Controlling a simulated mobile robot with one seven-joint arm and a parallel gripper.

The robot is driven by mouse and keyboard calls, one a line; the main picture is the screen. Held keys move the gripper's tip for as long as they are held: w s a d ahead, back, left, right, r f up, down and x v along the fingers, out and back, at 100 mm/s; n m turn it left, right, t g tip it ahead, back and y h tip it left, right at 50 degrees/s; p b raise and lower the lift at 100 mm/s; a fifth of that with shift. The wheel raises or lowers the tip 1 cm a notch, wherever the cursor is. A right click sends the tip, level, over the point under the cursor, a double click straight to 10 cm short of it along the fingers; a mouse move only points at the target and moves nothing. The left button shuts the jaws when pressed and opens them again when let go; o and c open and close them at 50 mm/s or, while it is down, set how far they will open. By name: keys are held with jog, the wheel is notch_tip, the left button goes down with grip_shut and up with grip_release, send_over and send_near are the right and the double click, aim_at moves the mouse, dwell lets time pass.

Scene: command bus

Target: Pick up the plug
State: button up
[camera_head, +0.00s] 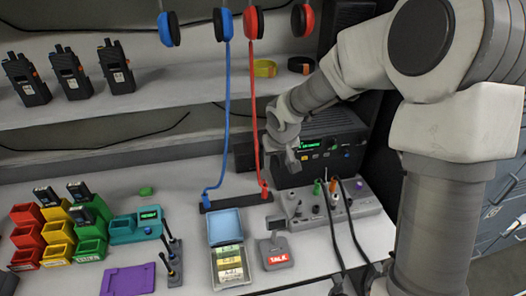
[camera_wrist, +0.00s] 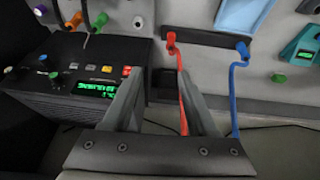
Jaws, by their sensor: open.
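A red plug (camera_head: 265,190) stands at the right end of a black socket strip (camera_head: 236,201), with a red cable rising from it. A blue plug (camera_head: 206,193) stands at the strip's left end on a blue cable. The frames do not show which plug is meant. In the wrist view the red plug (camera_wrist: 171,42) lies beyond the fingertips and the blue plug (camera_wrist: 242,52) is farther right. My gripper (camera_head: 290,160) is open, above and behind the strip, before the black radio. In the wrist view the red cable passes close to the right finger of my gripper (camera_wrist: 163,92).
A black radio (camera_head: 325,150) with a green display stands close to my gripper. A grey panel (camera_head: 350,209) with coloured connectors and black cables is at right. Headsets (camera_head: 253,23) hang above. Coloured bins (camera_head: 60,238), a blue-lidded box (camera_head: 225,228) and a TALK unit (camera_head: 275,254) stand on the desk.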

notch_tip(320, 180, down, 3)
jog(key=w+a, duration=0.2)
send_over(265, 186)
jog(key=s, duration=0.2)
jog(key=shift+y, duration=0.4)
notch_tip(265, 186, down, 10)
jog(key=shift+d+f, duration=0.15)
jog(key=shift+s+d+x, duration=0.1)
jog(key=shift+d+x, duration=0.05)
jog(key=shift+x, duration=1.35)
jog(key=shift+s+d+x, duration=0.1)
jog(key=shift+s+x, duration=0.05)
jog(key=shift+x, duration=1.4)
jog(key=shift+a, duration=0.15)
grip_shut()
